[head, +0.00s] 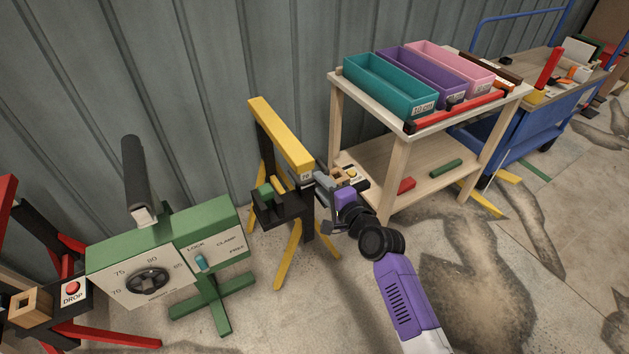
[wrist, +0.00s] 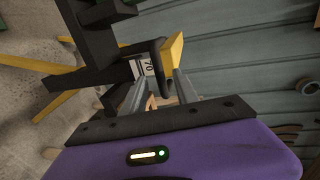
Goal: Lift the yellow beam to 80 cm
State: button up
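The yellow beam (head: 282,132) lies across the top of a stand with a black post and yellow legs (head: 288,258). Its near end also shows in the wrist view (wrist: 172,55). A white plate reading 70 (wrist: 149,66) sits just below that end. My gripper (head: 322,186) is at the stand's right side, below the beam's near end. In the wrist view its two grey fingers (wrist: 160,90) are apart, with a black bar and a bit of wood showing between or beyond them. I cannot tell whether they touch anything.
A green box (head: 170,255) with a dial marked 70 to 85 and a lock/clamp/free switch stands left. A red stand (head: 65,325) with a DROP button is far left. A wooden shelf (head: 380,150) with coloured bins stands close right of my gripper. A blue cart (head: 510,140) is beyond.

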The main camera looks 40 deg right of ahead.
jog(key=shift+x, duration=2.05)
grip_shut()
